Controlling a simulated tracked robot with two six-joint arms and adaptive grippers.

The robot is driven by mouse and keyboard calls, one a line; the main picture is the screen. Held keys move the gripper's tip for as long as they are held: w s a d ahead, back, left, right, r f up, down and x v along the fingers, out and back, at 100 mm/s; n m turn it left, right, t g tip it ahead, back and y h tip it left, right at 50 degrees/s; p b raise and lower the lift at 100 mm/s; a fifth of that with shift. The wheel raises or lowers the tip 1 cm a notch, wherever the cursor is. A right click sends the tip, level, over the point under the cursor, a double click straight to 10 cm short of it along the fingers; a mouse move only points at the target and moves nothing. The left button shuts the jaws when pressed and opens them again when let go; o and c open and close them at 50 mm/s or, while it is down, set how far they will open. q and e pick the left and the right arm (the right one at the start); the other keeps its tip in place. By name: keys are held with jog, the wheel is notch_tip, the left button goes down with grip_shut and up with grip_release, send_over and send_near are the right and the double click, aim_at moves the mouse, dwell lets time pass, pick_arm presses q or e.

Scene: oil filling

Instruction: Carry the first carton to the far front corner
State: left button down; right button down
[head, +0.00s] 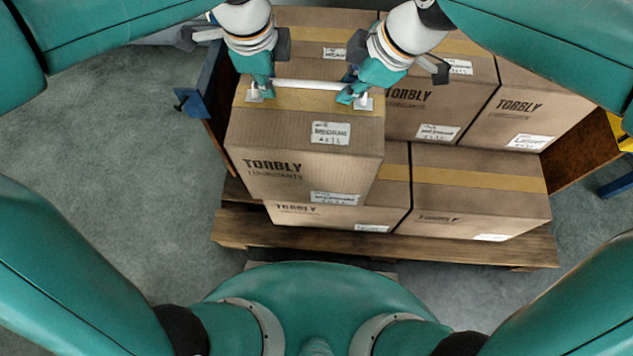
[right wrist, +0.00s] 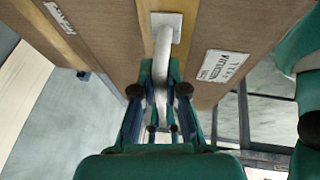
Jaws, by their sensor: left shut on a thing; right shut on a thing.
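A brown TORBLY carton (head: 300,160) with a yellow tape strip is at the front left of the stack in the head view. A white bar handle (head: 310,85) runs across its top. My left gripper (head: 259,91) is shut on the handle's left end. My right gripper (head: 352,95) is shut on its right end. In the right wrist view, my right gripper (right wrist: 160,92) has its fingers around the handle's bend, near the white mounting plate (right wrist: 176,29). The carton overlaps the lower cartons in the picture. Whether it touches them I cannot tell.
Lower cartons (head: 470,200) stand on a wooden pallet (head: 300,237). More cartons (head: 520,105) are at the back right, close to the held carton's right side. A brown panel (head: 216,115) with blue parts stands to the left. The grey floor (head: 120,150) further left is clear.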

aim_at(269, 100)
pick_arm(q)
jog(key=shift+w+a+f+b, duration=0.1)
jog(key=shift+a+f+b, duration=0.05)
jog(key=shift+f+b, duration=0.45)
pick_arm(e)
jog(key=shift+w+f, duration=0.15)
jog(key=shift+f, duration=0.4)
pick_arm(q)
jog(key=shift+f, duration=0.25)
pick_arm(e)
jog(key=shift+f, duration=0.15)
